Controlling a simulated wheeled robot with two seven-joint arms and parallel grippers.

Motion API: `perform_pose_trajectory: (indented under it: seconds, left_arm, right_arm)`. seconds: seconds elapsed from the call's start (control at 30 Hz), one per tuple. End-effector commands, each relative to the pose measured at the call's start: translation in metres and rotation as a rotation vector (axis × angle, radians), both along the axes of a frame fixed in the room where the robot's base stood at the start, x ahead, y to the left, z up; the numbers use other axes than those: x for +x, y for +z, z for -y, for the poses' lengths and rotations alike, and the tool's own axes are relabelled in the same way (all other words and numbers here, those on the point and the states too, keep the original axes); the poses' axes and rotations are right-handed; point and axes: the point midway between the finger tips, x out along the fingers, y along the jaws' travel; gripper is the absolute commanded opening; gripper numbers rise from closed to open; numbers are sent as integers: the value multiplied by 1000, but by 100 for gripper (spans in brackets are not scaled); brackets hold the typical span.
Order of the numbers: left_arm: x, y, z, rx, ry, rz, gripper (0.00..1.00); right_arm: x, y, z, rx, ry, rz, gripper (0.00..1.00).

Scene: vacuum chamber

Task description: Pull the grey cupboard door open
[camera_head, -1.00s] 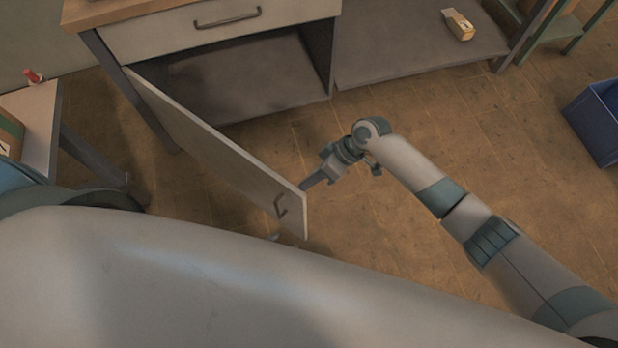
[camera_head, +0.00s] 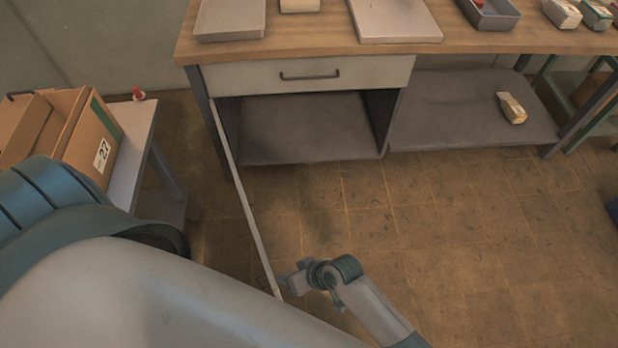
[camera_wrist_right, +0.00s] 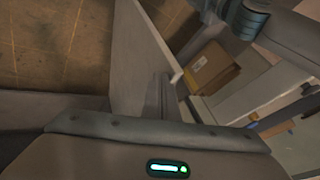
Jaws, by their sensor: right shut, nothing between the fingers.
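The grey cupboard door (camera_head: 247,205) stands wide open and shows nearly edge-on in the head view, hinged at the left of the cupboard (camera_head: 305,125). Its handle is hidden from this angle. My right gripper (camera_head: 284,281) is shut and empty, at the inner side of the door near its free edge. In the right wrist view the door (camera_wrist_right: 132,55) rises close beside the shut fingers (camera_wrist_right: 157,98); I cannot tell whether they touch it. My left gripper is out of view.
A shut drawer (camera_head: 310,75) sits above the cupboard opening. A side table (camera_head: 137,150) with a cardboard box (camera_head: 85,135) stands left of the door. A small carton (camera_head: 512,108) lies on the low shelf (camera_head: 455,105) at right. The floor right of the door is clear.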

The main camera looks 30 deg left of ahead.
Motion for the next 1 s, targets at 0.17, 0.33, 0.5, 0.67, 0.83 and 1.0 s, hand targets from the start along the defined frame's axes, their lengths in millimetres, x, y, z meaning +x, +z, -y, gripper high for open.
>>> perform_pose_trajectory:
  seconds: [0.17,0.33,0.5,0.67,0.83,1.0]
  left_arm:
    - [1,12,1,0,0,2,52]
    - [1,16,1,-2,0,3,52]
    - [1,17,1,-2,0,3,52]
    - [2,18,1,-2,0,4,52]
    - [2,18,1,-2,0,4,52]
    - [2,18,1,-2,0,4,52]
  right_arm:
    - [-40,3,-31,2,-42,-4,0]
    - [-70,1,-56,0,-40,-3,0]
    - [-91,0,-76,0,-41,-2,0]
    - [-101,-1,-85,-1,-40,-1,0]
    - [-102,-1,-87,-1,-40,1,0]
    - [-102,-1,-87,-1,-40,0,0]
